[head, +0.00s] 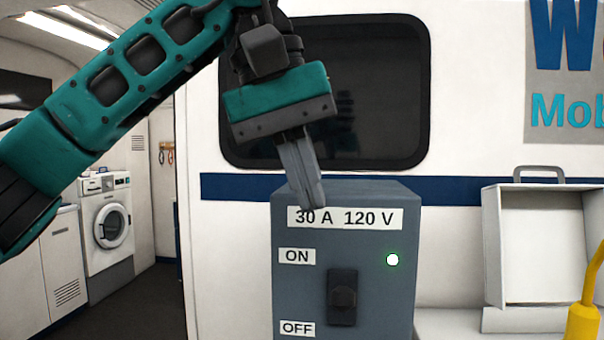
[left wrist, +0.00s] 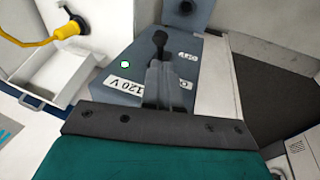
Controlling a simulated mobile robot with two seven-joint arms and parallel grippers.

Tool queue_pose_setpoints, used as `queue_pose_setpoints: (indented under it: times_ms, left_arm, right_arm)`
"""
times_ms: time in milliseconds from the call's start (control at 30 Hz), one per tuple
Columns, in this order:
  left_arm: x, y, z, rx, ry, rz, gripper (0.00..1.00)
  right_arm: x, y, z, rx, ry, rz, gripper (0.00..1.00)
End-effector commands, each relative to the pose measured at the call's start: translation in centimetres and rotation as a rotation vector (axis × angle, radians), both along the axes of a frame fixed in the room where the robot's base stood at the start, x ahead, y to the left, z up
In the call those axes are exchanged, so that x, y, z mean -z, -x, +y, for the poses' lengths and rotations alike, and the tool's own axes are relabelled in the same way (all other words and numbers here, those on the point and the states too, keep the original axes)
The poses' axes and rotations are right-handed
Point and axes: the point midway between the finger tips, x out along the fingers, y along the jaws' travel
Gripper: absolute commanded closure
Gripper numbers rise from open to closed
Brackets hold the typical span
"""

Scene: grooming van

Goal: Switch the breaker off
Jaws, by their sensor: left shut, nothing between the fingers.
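The grey breaker box (head: 290,290) stands in the head view's lower middle, with a "30 A 120 V" label, an ON label above and an OFF label below. Its black switch (head: 342,297) sits between the two labels; I cannot tell which way it is set. My left gripper (head: 311,205) is shut and empty, pointing down at the box's top front edge, above and left of the switch. Contact with the box is unclear. In the left wrist view the switch (left wrist: 160,42) shows just beyond the fingertips (left wrist: 158,66).
A white open box (head: 540,245) with a handle stands to the right. A yellow plug with cable (head: 582,322) is at the right edge and also shows in the left wrist view (left wrist: 66,30). A washing machine (head: 107,222) stands far left. The van wall with a dark window (head: 385,100) is behind.

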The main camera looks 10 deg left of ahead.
Motion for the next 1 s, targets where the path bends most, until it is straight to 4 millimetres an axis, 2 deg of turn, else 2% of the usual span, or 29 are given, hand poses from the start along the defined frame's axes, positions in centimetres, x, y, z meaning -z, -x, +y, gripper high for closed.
queue_pose_setpoints:
  times_ms: [33, 100, 400, 600, 1000]
  left_arm:
    - [1.5, -0.1, -0.3, 0.001, -0.001, 0.003, 1.00]
    - [2.9, -0.4, -0.7, 0.002, -0.001, 0.003, 1.00]
    - [7.7, -1.0, -2.2, 0.000, 0.001, 0.000, 1.00]
    - [8.9, -1.2, -2.6, 0.001, 0.001, 0.000, 1.00]
    - [9.0, -1.3, -2.6, 0.001, 0.001, -0.002, 1.00]
  right_arm:
    - [0.5, 0.0, 0.0, 0.000, 0.000, 0.000, 0.14]
    - [0.7, 0.0, 0.0, 0.000, 0.000, 0.000, 0.14]
    - [1.2, -0.1, 0.0, 0.000, 0.000, -0.002, 0.14]
    - [1.2, -0.2, 0.0, 0.000, 0.000, -0.005, 0.14]
    - [1.2, -0.3, 0.0, 0.000, 0.000, -0.005, 0.14]
